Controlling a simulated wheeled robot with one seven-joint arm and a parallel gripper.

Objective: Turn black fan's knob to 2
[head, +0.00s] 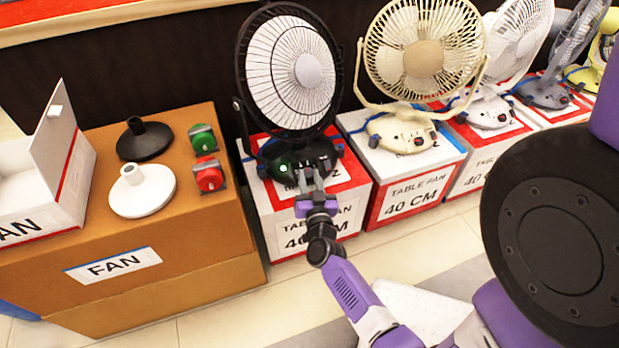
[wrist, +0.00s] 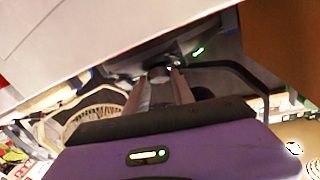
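The black fan (head: 290,72) stands on a white and red box, with its dark base (head: 322,149) at the front. A small green light (head: 284,168) glows on the base and also shows in the wrist view (wrist: 198,50). My gripper (head: 306,176) is at the front of the base. In the wrist view its two fingers (wrist: 160,78) stand apart, with a round dark knob (wrist: 159,71) between or just beyond their tips. Whether they touch it is unclear. The knob's setting cannot be read, and the gripper partly hides the base front in the head view.
A beige fan (head: 424,52) on a box stands close on the right, with more fans beyond. A brown box (head: 130,250) on the left bears a black base part (head: 145,140), a white one (head: 143,192), and green and red button units.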

